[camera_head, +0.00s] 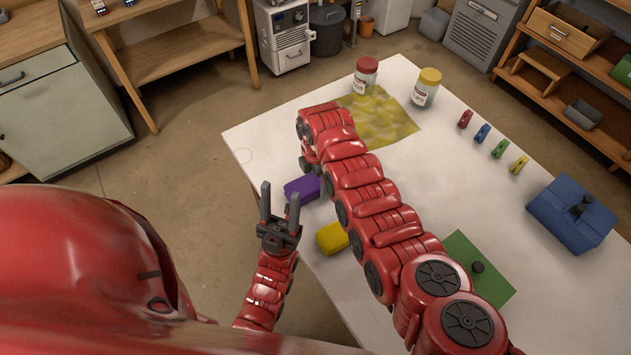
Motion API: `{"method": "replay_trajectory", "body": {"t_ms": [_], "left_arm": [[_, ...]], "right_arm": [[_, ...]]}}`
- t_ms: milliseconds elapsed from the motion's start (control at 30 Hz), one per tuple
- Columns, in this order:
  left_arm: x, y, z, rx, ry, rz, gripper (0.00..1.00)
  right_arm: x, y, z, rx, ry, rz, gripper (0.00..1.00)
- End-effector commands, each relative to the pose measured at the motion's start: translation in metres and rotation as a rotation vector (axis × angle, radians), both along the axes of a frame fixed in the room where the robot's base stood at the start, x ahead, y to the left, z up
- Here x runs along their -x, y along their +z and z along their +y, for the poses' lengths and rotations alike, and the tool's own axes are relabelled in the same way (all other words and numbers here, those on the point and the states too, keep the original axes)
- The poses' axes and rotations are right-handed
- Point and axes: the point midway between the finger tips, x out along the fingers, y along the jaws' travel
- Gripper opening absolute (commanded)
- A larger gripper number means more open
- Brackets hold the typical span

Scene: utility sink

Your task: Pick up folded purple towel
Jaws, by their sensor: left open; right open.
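The folded purple towel (301,190) lies near the left edge of the white table. It is partly hidden by my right arm's end and by a finger of my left gripper. My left gripper (279,195) is open and empty, with its two grey fingers apart, just left of the towel in the picture. I cannot tell whether it touches the towel. My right arm reaches across the table, and its end with the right gripper (309,167) is bent down by the towel. The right fingertips are mostly hidden; nothing shows held there.
A yellow block-like item (332,238) lies near the towel. A yellow-green cloth (385,118), two jars (365,76) (426,88), several coloured clips (482,133), a blue box (571,214) and a green sheet (482,262) are on the white table (265,137). Its right middle is clear.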

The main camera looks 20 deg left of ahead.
Motion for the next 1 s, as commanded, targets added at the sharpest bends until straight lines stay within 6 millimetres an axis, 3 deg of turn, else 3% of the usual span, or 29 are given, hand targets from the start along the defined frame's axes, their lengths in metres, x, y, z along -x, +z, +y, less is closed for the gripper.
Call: {"method": "replay_trajectory", "body": {"t_ms": [233,667,1000], "left_arm": [[0.0,0.0,0.0,0.0,0.0,0.0,0.5],[0.0,0.0,0.0,0.0,0.0,0.0,0.5],[0.0,-0.0012,0.0,0.0,0.0,0.0,0.5]], "right_arm": [[0.0,-0.001,0.0006,-0.001,0.0,-0.001,1.0],[0.0002,-0.001,0.0005,-0.001,0.001,-0.001,0.23],[0.0002,0.0009,0.0006,-0.001,0.001,0.0,0.22]]}}
